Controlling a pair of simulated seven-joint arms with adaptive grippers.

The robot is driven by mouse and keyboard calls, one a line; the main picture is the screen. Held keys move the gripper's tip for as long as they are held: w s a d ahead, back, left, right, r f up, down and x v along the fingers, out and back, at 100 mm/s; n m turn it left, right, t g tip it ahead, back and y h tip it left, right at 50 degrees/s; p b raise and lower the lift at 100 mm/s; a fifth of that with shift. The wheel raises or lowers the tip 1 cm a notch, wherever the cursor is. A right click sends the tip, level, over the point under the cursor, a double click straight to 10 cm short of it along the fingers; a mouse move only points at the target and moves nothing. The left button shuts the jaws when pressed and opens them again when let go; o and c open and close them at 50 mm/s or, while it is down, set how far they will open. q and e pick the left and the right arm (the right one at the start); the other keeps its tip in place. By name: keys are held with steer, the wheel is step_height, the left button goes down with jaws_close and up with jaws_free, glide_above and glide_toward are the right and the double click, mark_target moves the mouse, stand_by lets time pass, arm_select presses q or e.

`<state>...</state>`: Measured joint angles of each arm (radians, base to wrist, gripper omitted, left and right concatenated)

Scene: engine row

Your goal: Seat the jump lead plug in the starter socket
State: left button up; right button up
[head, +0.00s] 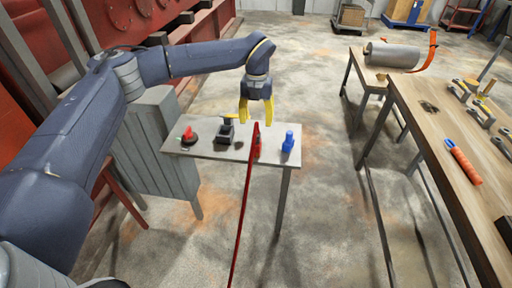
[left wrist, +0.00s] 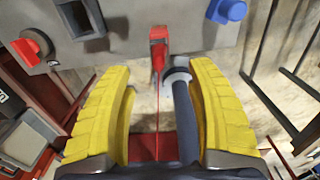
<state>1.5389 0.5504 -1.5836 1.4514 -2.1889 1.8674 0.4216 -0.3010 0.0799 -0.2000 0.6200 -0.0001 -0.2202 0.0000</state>
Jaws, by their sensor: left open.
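The red jump lead plug (head: 257,141) stands near the front edge of the small grey table, its red lead running over that edge toward the floor. It also shows in the left wrist view (left wrist: 158,50), just beyond the fingertips. My left gripper (head: 256,117) is above and just behind the plug in the head view, with yellow fingers apart and nothing held. A dark block (head: 225,133) with a paler top stands left of the plug; it also shows in the left wrist view (left wrist: 80,18). I cannot tell whether it is the starter socket. My right gripper is out of view.
A red knob on a dark base (head: 189,137) is at the table's left; a blue part (head: 288,142) stands right of the plug. A wooden bench (head: 435,125) with tools is at right. Floor between table (head: 205,150) and bench is open.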

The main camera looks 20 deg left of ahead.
mark_target(256, 142)
arm_select(q)
steer(key=shift+f, duration=5.55)
steer(key=shift+c, duration=0.2)
jaws_close()
